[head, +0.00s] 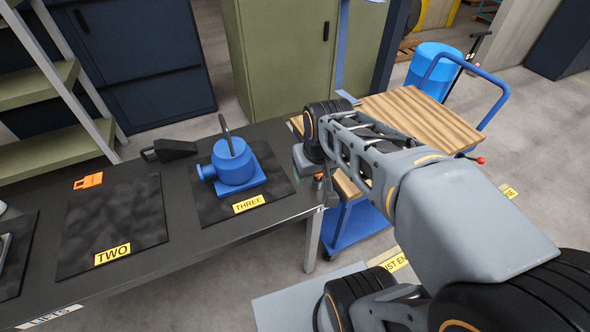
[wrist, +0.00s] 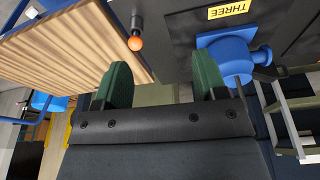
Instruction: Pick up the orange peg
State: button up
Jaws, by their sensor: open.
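An orange round-headed piece on a short dark stem, which looks like the orange peg (wrist: 135,43), shows in the wrist view near the edge of the black bench. In the head view a small orange bit (head: 318,177) shows beside my gripper, mostly hidden. My gripper (wrist: 162,85) is open, with its two green fingers apart and nothing between them. In the wrist view the orange head lies beyond the fingertips, nearer the left finger, apart from both. In the head view my gripper (head: 312,170) is at the bench's right end.
A blue pump-like housing (head: 233,163) sits on the mat labelled THREE, left of my gripper. An orange tag (head: 88,181) lies near mat TWO (head: 110,225). A wood-topped blue cart (head: 420,115) stands close behind my arm.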

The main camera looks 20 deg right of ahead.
jog(key=w+d+f+g, duration=0.1)
jog(key=w+d, duration=0.2)
jog(key=w, duration=0.3)
jog(key=n+g+b, duration=0.1)
jog(key=g+b, duration=0.1)
send_over(318, 177)
notch_tip(318, 177, down, 3)
jog(key=f, duration=0.5)
jog(key=w+f, duration=0.1)
jog(key=f, duration=0.1)
jog(key=shift+d+f, duration=0.15)
jog(key=shift+d, duration=0.1)
jog(key=shift+w+d+f, duration=0.1)
jog(key=shift+f, duration=1.45)
jog(key=shift+w+f, duration=0.1)
jog(key=shift+f, duration=1.45)
jog(key=shift+c, duration=0.4)
jog(key=c, duration=1)
jog(key=shift+r, duration=0.1)
